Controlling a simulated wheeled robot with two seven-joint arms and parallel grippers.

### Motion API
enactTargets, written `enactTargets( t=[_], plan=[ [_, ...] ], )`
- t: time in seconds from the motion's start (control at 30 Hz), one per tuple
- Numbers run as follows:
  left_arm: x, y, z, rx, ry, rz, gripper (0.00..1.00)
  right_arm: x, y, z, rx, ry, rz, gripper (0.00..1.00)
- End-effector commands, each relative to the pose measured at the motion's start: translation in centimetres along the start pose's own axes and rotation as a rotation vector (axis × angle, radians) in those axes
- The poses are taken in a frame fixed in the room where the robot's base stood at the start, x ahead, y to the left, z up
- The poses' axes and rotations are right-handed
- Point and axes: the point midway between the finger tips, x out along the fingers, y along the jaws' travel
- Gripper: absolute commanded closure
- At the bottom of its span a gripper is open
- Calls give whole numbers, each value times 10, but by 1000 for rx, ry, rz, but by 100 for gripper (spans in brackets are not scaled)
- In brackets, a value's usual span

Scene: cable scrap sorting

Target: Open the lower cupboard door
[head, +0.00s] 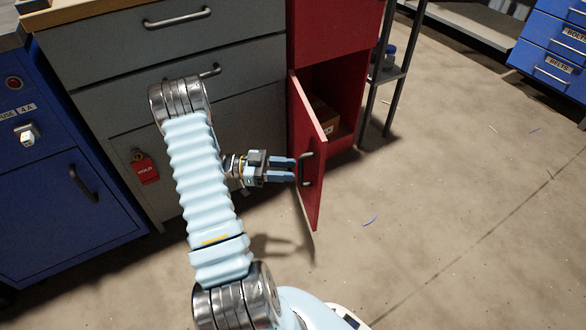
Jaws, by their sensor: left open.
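The lower cupboard door (312,195) is red and stands partly open, swung out toward me from the red cupboard (330,22). I cannot tell whether the fingers touch the handle. Inside the cupboard, a brown cardboard box (323,115) shows past the door edge. My right gripper is not in view.
A grey drawer cabinet (245,47) with a red HOLD tag (146,170) stands left of the cupboard. A blue cabinet (45,200) is at far left. A metal shelf rack (396,73) stands right of the cupboard. The floor (440,200) to the right is largely clear.

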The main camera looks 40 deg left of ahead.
Motion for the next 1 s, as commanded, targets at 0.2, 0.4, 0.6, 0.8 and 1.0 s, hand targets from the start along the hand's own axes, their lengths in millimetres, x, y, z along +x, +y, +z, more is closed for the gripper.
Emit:
enactTargets(
  t=[0.2, 0.4, 0.6, 0.8, 1.0],
  plan=[
    [-56, -1, 0, 1, -3, -5, 60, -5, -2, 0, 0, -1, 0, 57],
    [-96, -1, 0, 0, -3, -4, 60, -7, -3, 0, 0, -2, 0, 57],
    [-112, -1, 0, 1, 0, -2, 60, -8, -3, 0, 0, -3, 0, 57],
    [-114, -1, 0, 1, 0, -2, 60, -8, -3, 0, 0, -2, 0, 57],
    [-113, -1, 0, 1, 0, -2, 60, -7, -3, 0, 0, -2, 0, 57]
  ],
)
